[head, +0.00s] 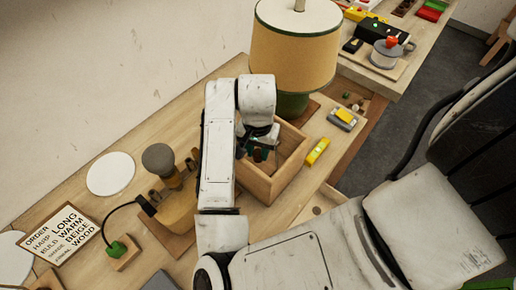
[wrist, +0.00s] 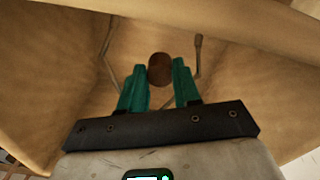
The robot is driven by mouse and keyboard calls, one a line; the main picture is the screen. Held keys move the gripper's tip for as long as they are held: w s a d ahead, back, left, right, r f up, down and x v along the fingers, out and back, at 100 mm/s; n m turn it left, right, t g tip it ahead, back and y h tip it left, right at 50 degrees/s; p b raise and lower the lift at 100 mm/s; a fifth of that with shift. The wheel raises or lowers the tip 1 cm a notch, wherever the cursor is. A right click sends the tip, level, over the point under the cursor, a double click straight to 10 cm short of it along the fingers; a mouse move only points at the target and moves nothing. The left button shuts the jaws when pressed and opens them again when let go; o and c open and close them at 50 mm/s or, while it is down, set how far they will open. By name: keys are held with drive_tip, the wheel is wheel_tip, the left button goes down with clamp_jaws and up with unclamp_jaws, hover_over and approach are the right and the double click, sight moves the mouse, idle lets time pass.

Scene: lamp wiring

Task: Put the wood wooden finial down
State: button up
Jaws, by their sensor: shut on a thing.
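The wooden finial (wrist: 159,68) is a dark brown, rounded piece. In the wrist view it sits between the two teal fingertips of my gripper (wrist: 160,85), which is shut on it. In the head view my gripper (head: 257,150) points down into an open wooden box (head: 272,186), and its tips are below the box's rim. My arm hides part of the box. I cannot tell whether the finial touches the box floor. In the wrist view, thin bent metal rods (wrist: 197,55) show on both sides of the finial.
A lamp with a beige shade (head: 295,45) stands right behind the box. A yellow block (head: 317,151) and a grey-yellow block (head: 342,119) lie to its right. A lamp base with a grey bulb-shaped top (head: 158,157), a white disc (head: 110,174) and an order card (head: 60,234) are left.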

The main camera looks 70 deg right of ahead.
sight(258, 153)
drive_tip(key=shift+f+b, duration=0.35)
drive_tip(key=shift+f, duration=0.05)
drive_tip(key=shift+f, duration=0.25)
drive_tip(key=o, duration=1)
drive_tip(key=shift+r, duration=0.15)
wheel_tip(258, 153, up, 13)
drive_tip(key=p, duration=0.2)
drive_tip(key=shift+p, duration=0.35)
